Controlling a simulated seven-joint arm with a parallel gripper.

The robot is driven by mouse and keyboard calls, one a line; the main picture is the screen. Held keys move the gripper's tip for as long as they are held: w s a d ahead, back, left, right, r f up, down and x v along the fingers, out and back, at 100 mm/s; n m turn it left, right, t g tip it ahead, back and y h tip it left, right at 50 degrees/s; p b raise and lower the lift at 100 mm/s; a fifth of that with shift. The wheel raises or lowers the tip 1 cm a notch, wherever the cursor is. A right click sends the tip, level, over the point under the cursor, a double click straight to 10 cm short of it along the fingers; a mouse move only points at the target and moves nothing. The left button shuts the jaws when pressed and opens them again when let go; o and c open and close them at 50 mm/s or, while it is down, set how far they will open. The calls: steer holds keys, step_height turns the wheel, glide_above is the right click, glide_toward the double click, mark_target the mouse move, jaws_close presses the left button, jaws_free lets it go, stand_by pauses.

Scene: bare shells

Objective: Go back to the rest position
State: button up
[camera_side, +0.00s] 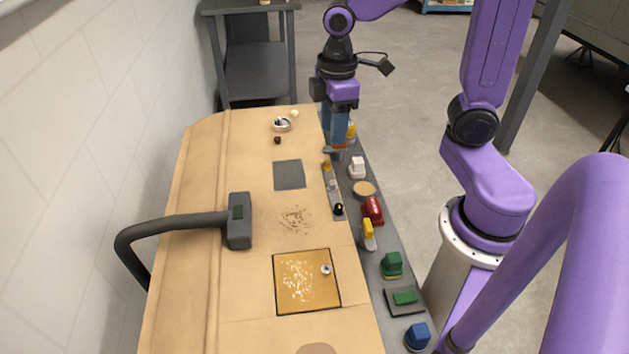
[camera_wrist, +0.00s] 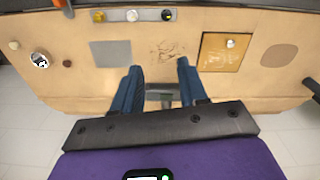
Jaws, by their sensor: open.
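My gripper (camera_side: 336,138) has blue fingers and points down over the far part of the workbench, near the dark grey strip along its right edge. In the wrist view the two fingers (camera_wrist: 158,70) stand apart with a clear gap and nothing held between them. The grey hammer-shaped fixture (camera_wrist: 160,95) shows beyond that gap; in the side view it stands at the bench's left (camera_side: 240,221). Whether the fingertips touch anything below is unclear in the side view.
The wooden bench (camera_side: 205,290) carries a grey square (camera_side: 289,174), brown crumbs (camera_side: 296,219), a gold panel with a knob (camera_side: 300,292) and a small round cup (camera_side: 281,125). Several coloured blocks, including a red one (camera_side: 373,210), line the right strip. A wall is at left.

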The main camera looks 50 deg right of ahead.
steer(key=s+a, duration=0.1)
steer(key=s, duration=0.7)
steer(key=s+a+n, duration=0.1)
steer(key=s+a, duration=0.1)
steer(key=s, duration=0.5)
steer(key=shift+s+a+f+n, duration=0.15)
steer(key=shift+s+a+n, duration=0.15)
steer(key=shift+s, duration=0.1)
